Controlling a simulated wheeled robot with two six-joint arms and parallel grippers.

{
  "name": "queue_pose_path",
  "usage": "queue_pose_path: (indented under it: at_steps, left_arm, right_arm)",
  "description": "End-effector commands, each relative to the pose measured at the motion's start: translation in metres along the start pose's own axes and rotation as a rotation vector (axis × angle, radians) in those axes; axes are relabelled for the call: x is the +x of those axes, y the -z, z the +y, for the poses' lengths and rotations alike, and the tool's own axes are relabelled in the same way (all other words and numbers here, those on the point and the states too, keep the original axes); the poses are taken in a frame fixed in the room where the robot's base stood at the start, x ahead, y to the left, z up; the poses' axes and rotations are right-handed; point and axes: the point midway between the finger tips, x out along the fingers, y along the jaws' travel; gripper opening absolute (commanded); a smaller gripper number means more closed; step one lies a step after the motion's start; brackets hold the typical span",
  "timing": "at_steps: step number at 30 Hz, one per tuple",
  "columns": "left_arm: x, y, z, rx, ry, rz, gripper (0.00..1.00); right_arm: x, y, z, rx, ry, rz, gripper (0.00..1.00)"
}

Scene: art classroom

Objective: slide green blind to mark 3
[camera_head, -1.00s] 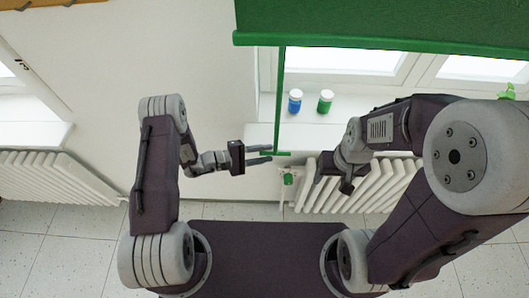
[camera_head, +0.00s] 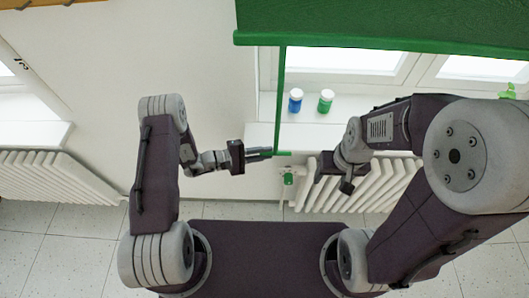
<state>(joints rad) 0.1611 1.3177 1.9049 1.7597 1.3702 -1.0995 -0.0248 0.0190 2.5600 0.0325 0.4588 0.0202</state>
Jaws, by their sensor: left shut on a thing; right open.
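The green blind (camera_head: 385,22) hangs at the top right, its straight lower bar above the bright window. A thin green vertical strip (camera_head: 280,100) runs down from the bar's left part to a short green crosspiece (camera_head: 282,153) at its lower end. My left gripper (camera_head: 262,153) is shut on the crosspiece, at its left end. My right gripper (camera_head: 346,186) is open and empty, low in front of the radiator. No numbered mark 3 can be made out beside the blind.
A blue jar (camera_head: 295,100) and a green jar (camera_head: 326,101) with white lids stand on the window sill (camera_head: 305,136). A white radiator (camera_head: 385,185) stands below, with a green valve knob (camera_head: 288,179) at its left.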

Motion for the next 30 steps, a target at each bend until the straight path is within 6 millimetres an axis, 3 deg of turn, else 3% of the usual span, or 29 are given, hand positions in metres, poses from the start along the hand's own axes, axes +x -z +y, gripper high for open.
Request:
queue_pose_path:
  at_steps: [20, 26, 30]
  left_arm:
    - [0.001, -0.001, -0.003, 0.000, 0.001, -0.009, 0.00]
    - [0.008, 0.015, -0.029, -0.002, 0.003, -0.008, 0.00]
    - [0.016, 0.035, -0.063, -0.002, 0.004, -0.007, 0.00]
  right_arm:
    - [0.002, 0.000, 0.000, 0.000, 0.000, 0.000, 0.61]
    - [0.031, -0.003, 0.001, 0.000, 0.000, 0.000, 0.61]
    - [0.068, -0.007, 0.001, 0.000, 0.000, 0.000, 0.61]
